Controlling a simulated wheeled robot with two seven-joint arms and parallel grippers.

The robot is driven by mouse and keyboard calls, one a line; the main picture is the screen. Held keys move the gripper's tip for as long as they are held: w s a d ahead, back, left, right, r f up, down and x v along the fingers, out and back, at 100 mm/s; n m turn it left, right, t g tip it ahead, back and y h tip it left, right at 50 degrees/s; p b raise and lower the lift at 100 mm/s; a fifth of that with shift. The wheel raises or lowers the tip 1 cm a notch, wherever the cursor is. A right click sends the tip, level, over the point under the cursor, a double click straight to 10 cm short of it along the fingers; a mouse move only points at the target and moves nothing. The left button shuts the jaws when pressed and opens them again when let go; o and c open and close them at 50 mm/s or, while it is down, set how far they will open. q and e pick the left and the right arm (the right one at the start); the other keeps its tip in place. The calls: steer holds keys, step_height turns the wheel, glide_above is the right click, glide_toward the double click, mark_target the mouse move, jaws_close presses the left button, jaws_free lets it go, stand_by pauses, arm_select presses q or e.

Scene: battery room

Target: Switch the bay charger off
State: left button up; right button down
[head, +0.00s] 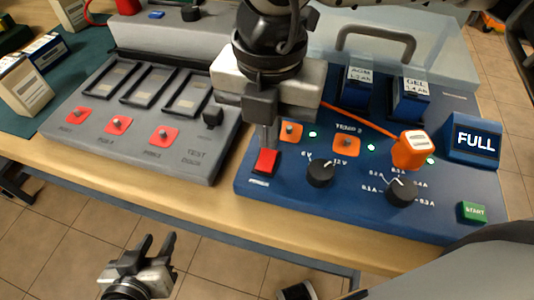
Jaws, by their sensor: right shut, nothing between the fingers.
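The bay charger is a blue console (335,205) on the right part of the bench. Its red power switch (265,161) sits at the console's front left corner. The display (474,141) reads FULL, and small green lights on the panel glow. My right gripper (268,143) points down over the red switch with its fingers shut and empty. The fingertips are at the switch's rear edge; I cannot tell whether they touch it. My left gripper (158,243) is open and empty, low in front of the bench edge.
Two black knobs (321,172) (401,192) and a green START button (474,212) are on the console. An orange plug (409,150) on a cable stands on it. A grey test box (110,152) is left.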

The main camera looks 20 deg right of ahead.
mark_target(269, 153)
stand_by(0.5)
steer(key=shift+f+b, duration=0.95)
steer(key=shift+b, duration=0.15)
stand_by(0.3)
steer(key=shift+r, duration=0.1)
steer(key=shift+r+p, duration=1.7)
steer(key=shift+r, duration=1.8)
